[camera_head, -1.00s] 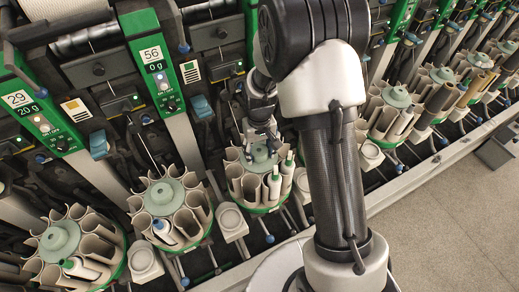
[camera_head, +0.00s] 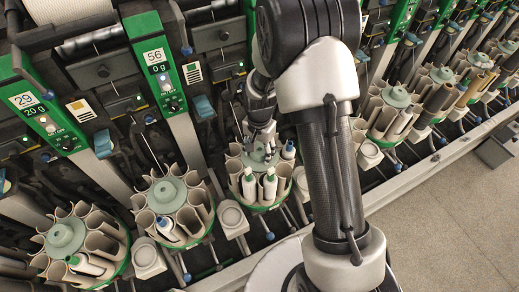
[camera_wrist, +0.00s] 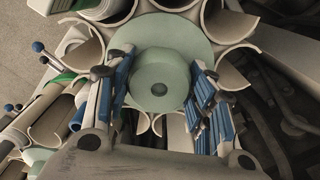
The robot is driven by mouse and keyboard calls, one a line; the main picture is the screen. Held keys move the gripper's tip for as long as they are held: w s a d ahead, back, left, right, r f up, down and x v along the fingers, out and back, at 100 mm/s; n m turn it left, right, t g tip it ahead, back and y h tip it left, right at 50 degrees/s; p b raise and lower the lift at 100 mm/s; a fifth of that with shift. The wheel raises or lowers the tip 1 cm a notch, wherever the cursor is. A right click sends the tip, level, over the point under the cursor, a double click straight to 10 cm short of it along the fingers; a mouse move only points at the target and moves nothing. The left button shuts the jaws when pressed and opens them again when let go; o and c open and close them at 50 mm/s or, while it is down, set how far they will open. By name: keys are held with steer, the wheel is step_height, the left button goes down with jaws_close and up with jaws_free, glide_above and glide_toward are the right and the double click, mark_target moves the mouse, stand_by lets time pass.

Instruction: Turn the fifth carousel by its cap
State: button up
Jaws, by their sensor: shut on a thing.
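The carousel under my gripper shows in the head view as a ring of beige pockets (camera_head: 235,167) on a green base, with a pale green round cap at its centre. My gripper (camera_head: 262,150) reaches down onto this cap. In the wrist view the cap (camera_wrist: 158,70) sits between the two blue-padded fingers of my gripper (camera_wrist: 158,88), which are shut on its sides. Several white bobbins with dark or coloured tips, such as the front one (camera_head: 270,187), stand in its pockets. My forearm hides what lies directly to its right.
Two similar carousels stand to the left, one near (camera_head: 171,195) and one farther left (camera_head: 65,236). More stand to the right beyond my arm, including one with a pale cap (camera_head: 396,97). Green-topped machine units (camera_head: 155,65) rise behind. Open floor (camera_head: 440,220) lies front right.

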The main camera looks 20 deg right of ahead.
steer(key=shift+m, duration=0.6)
steer(key=o, duration=1.5)
step_height(320, 180, up, 12)
steer(key=shift+r, duration=0.1)
